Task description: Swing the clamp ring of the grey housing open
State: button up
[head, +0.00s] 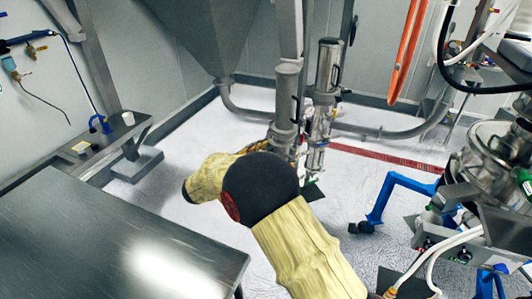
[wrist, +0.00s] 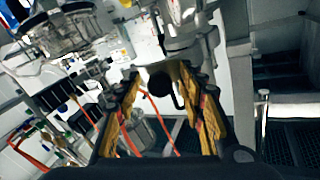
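My gripper (wrist: 161,76) is open in the wrist view, its two yellow-and-black fingers spread apart. A grey metal housing (wrist: 184,28) is just beyond the fingertips, at the top centre. A dark rounded part with a thin curved black piece (wrist: 176,96) shows between the fingers. I cannot tell whether the fingers touch anything. In the head view a grey upright pipe-like housing (head: 285,95) stands behind my yellow-sleeved arm. My gripper is mostly hidden there by the arm's black joint. I cannot make out the clamp ring clearly in either view.
A slim metal column (head: 323,95) stands right beside the housing. A steel table (head: 110,240) fills the lower left. A blue-framed machine (head: 395,190) stands at the right. A large grey hopper (head: 208,35) hangs at the back. White floor is open between them.

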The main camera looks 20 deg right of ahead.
jog(key=shift+a, duration=0.15)
jog(key=v, duration=1.1)
jog(key=shift+s+a, duration=0.25)
jog(key=shift+a, duration=0.1)
